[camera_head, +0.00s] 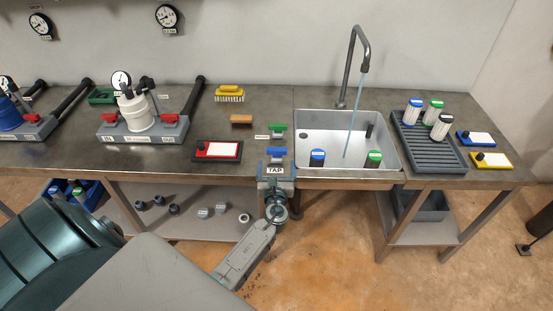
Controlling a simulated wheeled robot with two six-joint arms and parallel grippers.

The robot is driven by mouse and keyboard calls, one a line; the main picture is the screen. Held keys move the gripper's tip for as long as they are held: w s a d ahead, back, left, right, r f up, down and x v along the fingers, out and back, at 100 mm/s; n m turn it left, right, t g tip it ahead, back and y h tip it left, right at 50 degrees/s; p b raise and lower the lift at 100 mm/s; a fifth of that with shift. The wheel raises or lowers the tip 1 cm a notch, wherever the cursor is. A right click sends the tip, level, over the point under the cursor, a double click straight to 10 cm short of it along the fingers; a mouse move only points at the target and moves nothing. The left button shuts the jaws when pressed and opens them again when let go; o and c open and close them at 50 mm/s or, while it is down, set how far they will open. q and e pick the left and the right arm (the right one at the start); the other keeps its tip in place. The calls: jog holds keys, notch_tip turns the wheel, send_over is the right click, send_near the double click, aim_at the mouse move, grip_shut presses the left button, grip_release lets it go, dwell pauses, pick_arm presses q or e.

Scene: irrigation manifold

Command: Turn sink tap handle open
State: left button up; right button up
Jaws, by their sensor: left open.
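The sink tap's blue handle (277,153) sits at the bench's front edge, just above a label reading TAP (275,170). It lies crosswise in the picture. My left gripper (276,182) is at the front edge just below the handle and label; its jaws are open, and contact with the handle cannot be made out. The tall grey spout (352,62) arches over the sink (330,120), and a thin pale-blue stream (354,115) runs from its tip into the basin. My right gripper is out of view.
Blue-capped (317,158) and green-capped (374,159) cartridges stand in the sink. A grey rack (430,145) with cartridges is to the right. A shelf (180,220) runs below.

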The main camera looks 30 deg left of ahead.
pick_arm(q)
jog(key=shift+v, duration=1.65)
